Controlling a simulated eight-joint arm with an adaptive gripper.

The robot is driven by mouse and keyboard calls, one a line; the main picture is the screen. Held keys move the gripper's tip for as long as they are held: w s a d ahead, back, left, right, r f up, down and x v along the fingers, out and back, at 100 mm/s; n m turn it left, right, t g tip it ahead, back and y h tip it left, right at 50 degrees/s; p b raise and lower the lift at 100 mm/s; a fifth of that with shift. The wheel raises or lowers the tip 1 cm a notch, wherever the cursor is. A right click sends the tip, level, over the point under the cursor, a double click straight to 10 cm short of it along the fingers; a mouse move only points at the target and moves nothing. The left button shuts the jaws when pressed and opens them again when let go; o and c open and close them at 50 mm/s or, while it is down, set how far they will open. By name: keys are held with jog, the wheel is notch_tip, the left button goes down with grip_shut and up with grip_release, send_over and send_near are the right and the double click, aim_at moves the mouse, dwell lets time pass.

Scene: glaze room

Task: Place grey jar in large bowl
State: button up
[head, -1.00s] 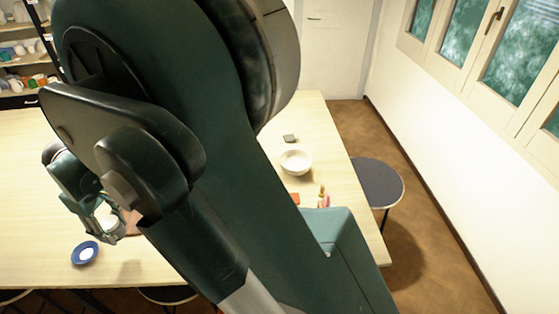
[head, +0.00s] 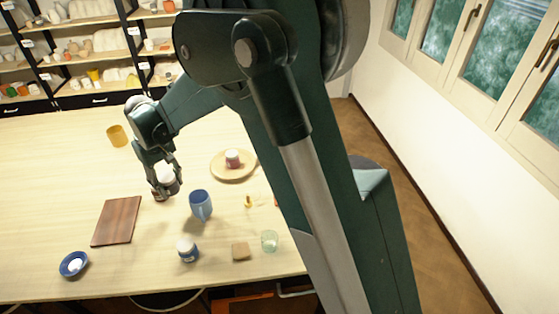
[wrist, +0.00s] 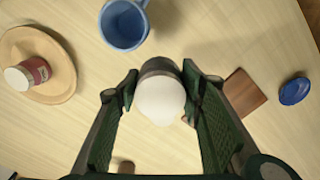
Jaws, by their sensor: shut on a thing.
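The grey jar (wrist: 158,67) has a dark grey body and a white rounded lid. In the wrist view it sits between my two fingers, which close on it from both sides. My gripper (head: 167,180) is shut on this jar, whose pale top (head: 167,175) shows in the head view, over the table behind the brown board. I cannot tell how high it is held. No large bowl is visible now. My arm covers the right part of the table, where a white bowl showed earlier.
A blue mug (head: 201,204) stands right of my gripper. A round wooden plate (head: 233,176) holds a red jar (head: 232,158). A brown board (head: 117,221), a small blue bowl (head: 73,264), a blue jar (head: 187,250), a yellow cup (head: 118,136) and a glass (head: 269,241) stand around.

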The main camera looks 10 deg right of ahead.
jog(key=w+d+r+m, duration=0.1)
jog(key=w+d+m, duration=0.2)
jog(key=d, duration=1.1)
jog(key=w+d+r+m+p, duration=0.1)
jog(key=w+d+m, duration=0.3)
jog(key=d, duration=1)
jog(key=w+d+r+m, duration=0.2)
jog(key=w+d, duration=0.4)
jog(key=d, duration=0.9)
jog(key=shift+w+r+m+p, duration=0.2)
jog(key=shift+w+m+p, duration=0.15)
jog(key=shift+m, duration=0.35)
jog(key=shift+d, duration=0.1)
notch_tip(320, 180, down, 6)
jog(key=shift+f, duration=0.15)
jog(key=shift+f, duration=1.85)
jog(key=shift+f+b, duration=0.35)
jog(key=shift+f, duration=0.25)
